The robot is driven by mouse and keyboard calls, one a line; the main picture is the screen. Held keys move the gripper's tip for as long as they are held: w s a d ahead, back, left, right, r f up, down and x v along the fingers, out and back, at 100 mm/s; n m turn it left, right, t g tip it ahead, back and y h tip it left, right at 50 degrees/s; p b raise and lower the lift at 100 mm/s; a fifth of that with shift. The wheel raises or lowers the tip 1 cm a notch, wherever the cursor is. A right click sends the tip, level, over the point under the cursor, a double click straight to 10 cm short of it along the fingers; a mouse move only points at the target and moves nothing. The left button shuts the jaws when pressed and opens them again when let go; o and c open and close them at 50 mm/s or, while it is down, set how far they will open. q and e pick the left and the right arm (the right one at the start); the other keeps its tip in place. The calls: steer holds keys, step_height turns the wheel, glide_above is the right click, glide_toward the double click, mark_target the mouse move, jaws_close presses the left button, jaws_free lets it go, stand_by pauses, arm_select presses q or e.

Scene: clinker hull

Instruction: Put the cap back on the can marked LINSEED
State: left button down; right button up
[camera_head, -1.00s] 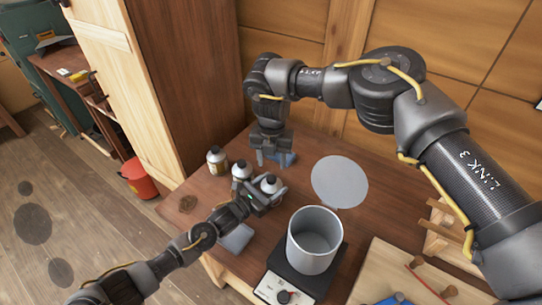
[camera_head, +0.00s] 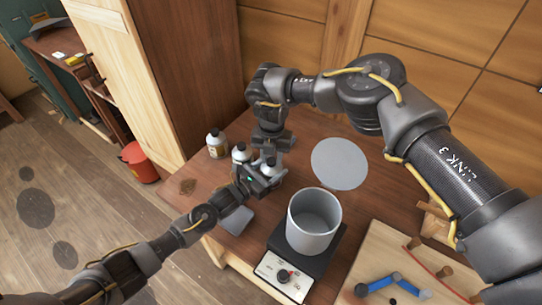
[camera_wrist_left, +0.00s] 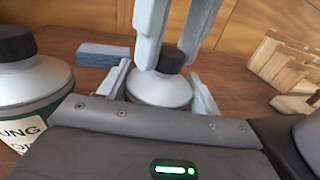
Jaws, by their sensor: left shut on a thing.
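My left gripper (camera_head: 264,181) is shut on the body of a silver-topped can, with one finger on each side; the can also shows in the left wrist view (camera_wrist_left: 160,90). Its label is hidden, so I cannot read its name. A black cap (camera_wrist_left: 172,61) sits at the top of this can, upright and centred. My right gripper (camera_head: 270,143) points down from above, its fingers on either side of the cap; whether they press on it is unclear. Two other cans stand nearby: a far left one (camera_head: 216,145) and a middle one (camera_head: 239,154). A black-capped can in the wrist view (camera_wrist_left: 30,85) reads "UNG".
A grey pot (camera_head: 313,225) stands on a scale (camera_head: 283,277) to the right. A pale round disc (camera_head: 339,164) is behind it. A blue block (camera_wrist_left: 103,54) lies behind the cans. A grey pad (camera_head: 236,220) lies near the front edge. A wooden board is at lower right.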

steer(key=c, duration=0.6)
steer(key=o, duration=1.1)
step_height(320, 180, up, 12)
steer(key=shift+r, duration=0.1)
arm_select(q)
steer(key=shift+c, duration=1.2)
jaws_free()
